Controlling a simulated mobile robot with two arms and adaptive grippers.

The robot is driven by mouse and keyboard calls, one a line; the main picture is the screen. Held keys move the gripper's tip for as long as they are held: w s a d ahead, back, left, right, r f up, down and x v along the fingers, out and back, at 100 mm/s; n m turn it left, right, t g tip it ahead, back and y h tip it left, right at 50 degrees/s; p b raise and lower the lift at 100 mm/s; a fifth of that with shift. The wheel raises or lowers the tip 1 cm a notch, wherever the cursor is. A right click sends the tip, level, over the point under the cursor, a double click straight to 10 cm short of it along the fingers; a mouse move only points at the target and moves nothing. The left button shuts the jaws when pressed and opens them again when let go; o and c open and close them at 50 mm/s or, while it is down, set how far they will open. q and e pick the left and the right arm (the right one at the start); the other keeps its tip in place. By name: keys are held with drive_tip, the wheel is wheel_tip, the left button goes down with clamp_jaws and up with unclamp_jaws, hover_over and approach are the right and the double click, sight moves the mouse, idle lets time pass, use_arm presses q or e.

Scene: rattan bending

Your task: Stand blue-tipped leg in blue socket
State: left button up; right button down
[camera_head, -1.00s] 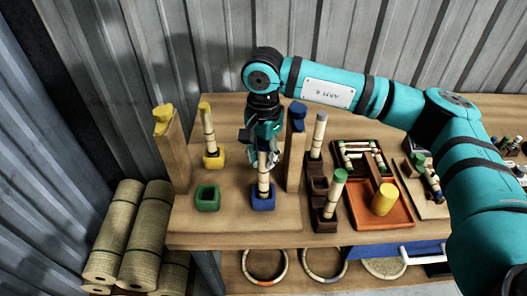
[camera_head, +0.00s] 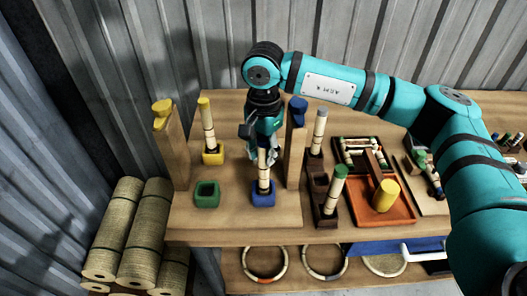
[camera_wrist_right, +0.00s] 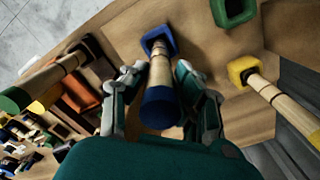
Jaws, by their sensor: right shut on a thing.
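The blue-tipped leg (camera_wrist_right: 160,85) is a light rattan stick with dark bands and a blue cap. In the head view its lower part (camera_head: 263,172) stands about upright, with its foot in the blue socket (camera_head: 263,200). The socket also shows in the right wrist view (camera_wrist_right: 151,37), at the leg's far end. My right gripper (camera_head: 264,150) is shut on the leg from above, with a finger on either side in the wrist view. The gripper hides the blue cap in the head view. My left gripper is out of view.
A yellow socket (camera_head: 213,158) holds a yellow-tipped leg (camera_head: 206,122). The green socket (camera_head: 207,202) is empty. Wooden posts with a yellow top (camera_head: 163,107) and a blue top (camera_head: 297,106) stand nearby. A dark rack (camera_head: 325,213) and an orange tray (camera_head: 401,213) are at right.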

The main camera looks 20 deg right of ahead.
drive_tip(key=shift+f+b, duration=0.3)
drive_tip(key=shift+b, duration=0.1)
idle(0.6)
drive_tip(key=c, duration=0.9)
unclamp_jaws()
drive_tip(key=shift+r+p, duration=1.95)
drive_tip(key=shift+r, duration=2.65)
drive_tip(key=shift+f, duration=0.1)
